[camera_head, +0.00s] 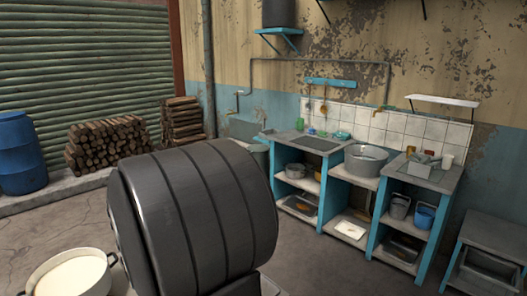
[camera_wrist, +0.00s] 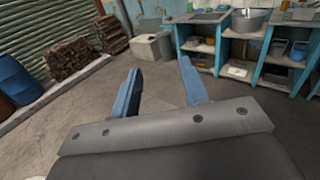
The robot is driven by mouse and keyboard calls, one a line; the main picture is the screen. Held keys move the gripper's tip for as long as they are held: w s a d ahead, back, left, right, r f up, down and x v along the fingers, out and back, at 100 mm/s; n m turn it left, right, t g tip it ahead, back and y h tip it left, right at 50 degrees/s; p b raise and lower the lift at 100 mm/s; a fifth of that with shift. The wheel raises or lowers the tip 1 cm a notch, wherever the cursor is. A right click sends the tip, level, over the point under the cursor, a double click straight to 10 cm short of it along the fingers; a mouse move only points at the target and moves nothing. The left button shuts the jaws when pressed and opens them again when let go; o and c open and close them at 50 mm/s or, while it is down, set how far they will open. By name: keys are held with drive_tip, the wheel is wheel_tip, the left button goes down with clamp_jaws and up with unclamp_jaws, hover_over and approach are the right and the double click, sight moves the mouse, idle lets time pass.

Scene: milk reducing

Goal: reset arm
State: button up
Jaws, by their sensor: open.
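My gripper (camera_wrist: 160,88) shows in the wrist camera view as two blue fingers spread apart with nothing between them. It points out over bare concrete floor toward the kitchen counter. In the head camera view a large dark grey ribbed part fills the middle front, and the gripper cannot be made out there. A round pot of white milk (camera_head: 72,279) sits at the bottom left of the head camera view, cut off by the frame edge.
A blue-and-grey counter (camera_head: 322,178) with pots and buckets stands along the back wall, with a large metal pot (camera_head: 366,160) on it. A blue barrel (camera_head: 20,153) and stacked firewood (camera_head: 106,143) stand at left. A low grey table (camera_head: 497,234) is at right. Open floor lies between.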

drive_tip(key=w+d+r+m+g+h, duration=0.1)
drive_tip(key=w+d+r+m+h, duration=0.15)
drive_tip(key=d, duration=0.35)
drive_tip(key=w+d+r+m+h, duration=0.1)
drive_tip(key=d+r+h, duration=0.15)
drive_tip(key=d, duration=0.35)
drive_tip(key=s+a+r+n+y, duration=0.1)
drive_tip(key=a+r+n+y, duration=0.2)
drive_tip(key=a, duration=0.6)
drive_tip(key=shift+s+r+t+y, duration=0.2)
drive_tip(key=shift+r+t+y, duration=0.2)
drive_tip(key=shift+r+y, duration=0.6)
drive_tip(key=shift+o, duration=0.5)
drive_tip(key=shift+d+r, duration=0.1)
drive_tip(key=shift+r, duration=0.05)
